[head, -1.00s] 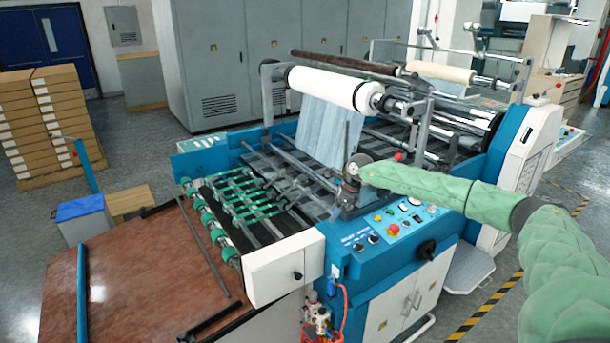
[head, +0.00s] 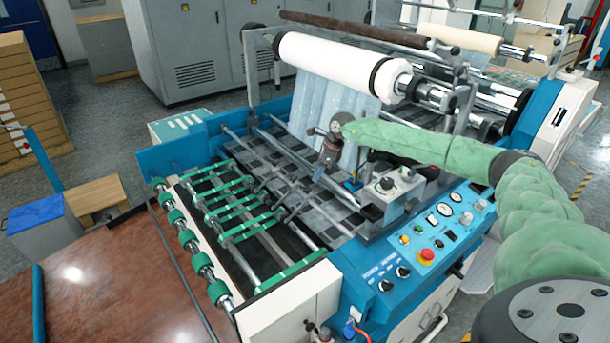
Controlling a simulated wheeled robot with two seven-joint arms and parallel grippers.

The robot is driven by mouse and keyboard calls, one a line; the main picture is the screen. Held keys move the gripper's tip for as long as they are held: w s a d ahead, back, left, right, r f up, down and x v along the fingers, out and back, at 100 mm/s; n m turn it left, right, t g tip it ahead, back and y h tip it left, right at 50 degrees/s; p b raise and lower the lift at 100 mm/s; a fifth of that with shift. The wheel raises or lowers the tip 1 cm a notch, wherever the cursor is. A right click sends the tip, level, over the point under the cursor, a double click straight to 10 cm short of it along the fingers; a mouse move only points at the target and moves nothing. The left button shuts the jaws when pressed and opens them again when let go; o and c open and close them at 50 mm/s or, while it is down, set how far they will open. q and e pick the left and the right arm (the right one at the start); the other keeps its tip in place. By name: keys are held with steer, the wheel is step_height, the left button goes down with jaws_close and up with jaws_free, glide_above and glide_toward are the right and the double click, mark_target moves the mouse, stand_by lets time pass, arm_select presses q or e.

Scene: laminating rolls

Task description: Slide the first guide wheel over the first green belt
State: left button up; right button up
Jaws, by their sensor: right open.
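Several green belts (head: 228,211) run across the feed end of the machine, around metal shafts. Thin metal guide arms (head: 285,212) stand beside the belts' right ends; the guide wheels on them are too small to tell apart, so I cannot say which is the first. My right gripper (head: 318,174) points down over the machine bed, to the right of the belts and guide arms. It is open, with nothing visible between its fingers, and appears apart from the belts. My left gripper is out of view.
A white film roll (head: 335,68) hangs behind my right gripper, its film sheet running down to the bed. The control panel (head: 435,232) and a small knob box (head: 392,188) stand on the near side. A brown table (head: 110,270) adjoins the feed end.

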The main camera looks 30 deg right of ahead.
mark_target(308, 188)
steer(key=p+x, duration=0.4)
steer(key=x, duration=0.2)
steer(key=shift+w+r, duration=0.1)
steer(key=shift+w, duration=0.05)
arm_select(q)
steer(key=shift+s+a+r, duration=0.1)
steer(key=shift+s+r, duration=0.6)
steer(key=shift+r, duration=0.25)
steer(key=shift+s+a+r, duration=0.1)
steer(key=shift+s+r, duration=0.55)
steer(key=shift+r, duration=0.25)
arm_select(e)
steer(key=shift+a+f, duration=0.25)
steer(key=shift+f, duration=0.45)
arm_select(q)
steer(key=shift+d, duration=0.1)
arm_select(e)
steer(key=shift+w, duration=0.1)
jaws_close()
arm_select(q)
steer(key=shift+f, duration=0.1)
arm_select(e)
steer(key=shift+f, duration=0.1)
